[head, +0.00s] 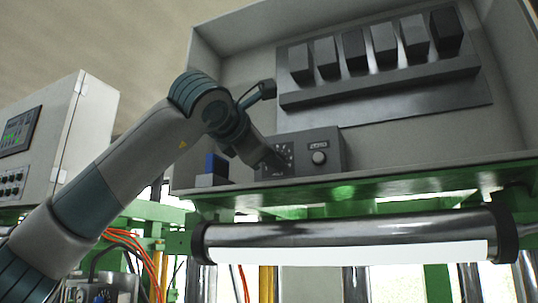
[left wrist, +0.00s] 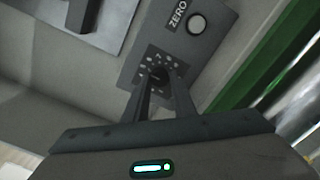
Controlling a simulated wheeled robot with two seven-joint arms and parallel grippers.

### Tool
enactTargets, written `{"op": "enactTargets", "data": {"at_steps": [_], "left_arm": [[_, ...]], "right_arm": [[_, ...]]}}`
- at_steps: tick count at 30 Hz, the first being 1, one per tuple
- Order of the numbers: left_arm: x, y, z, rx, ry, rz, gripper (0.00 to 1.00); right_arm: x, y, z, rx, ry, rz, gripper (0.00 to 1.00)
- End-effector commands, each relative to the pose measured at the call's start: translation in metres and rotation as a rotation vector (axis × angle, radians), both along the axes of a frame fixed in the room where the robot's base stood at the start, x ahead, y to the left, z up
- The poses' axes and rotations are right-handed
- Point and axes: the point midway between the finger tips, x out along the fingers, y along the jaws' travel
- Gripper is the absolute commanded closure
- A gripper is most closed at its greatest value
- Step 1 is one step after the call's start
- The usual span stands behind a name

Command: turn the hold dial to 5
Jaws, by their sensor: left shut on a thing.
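The grey control box (head: 330,152) stands on the green-edged shelf in the head view. Its dial face with pale marks shows at the box's left, partly hidden by my left gripper (head: 276,162). In the left wrist view the dark hold dial (left wrist: 158,76) sits inside a ring of pale marks, between the two fingertips of my left gripper (left wrist: 160,80). The gripper is shut on the dial. The dial's pointer and the numbers are too small to read. My right gripper is in neither view.
A round knob (head: 319,158) marked ZERO is beside the dial on the same box. A blue block (head: 216,165) on a grey base stands left of the box. A panel of several dark blocks (head: 385,85) is above. A metal roller (head: 350,232) runs below the shelf.

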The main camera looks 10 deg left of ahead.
Motion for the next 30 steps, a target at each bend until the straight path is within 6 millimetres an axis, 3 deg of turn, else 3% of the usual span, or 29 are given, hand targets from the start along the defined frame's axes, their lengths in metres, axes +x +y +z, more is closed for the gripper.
{"op": "enactTargets", "data": {"at_steps": [16,17,18,30], "left_arm": [[-0.0001,-0.0007,-0.0005,0.034,-0.005,-0.002,0.99],[-0.0001,-0.0008,-0.0005,0.034,-0.005,-0.002,0.69],[-0.0001,-0.0007,-0.0006,0.033,-0.005,-0.002,0.60],[-0.0020,0.0001,-0.0005,0.032,-0.007,-0.001,0.58]], "right_arm": [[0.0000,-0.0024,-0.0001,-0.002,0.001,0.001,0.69],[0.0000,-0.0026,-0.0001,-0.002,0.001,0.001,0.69],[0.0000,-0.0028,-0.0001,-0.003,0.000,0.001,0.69],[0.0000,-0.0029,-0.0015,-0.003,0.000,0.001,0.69]]}}
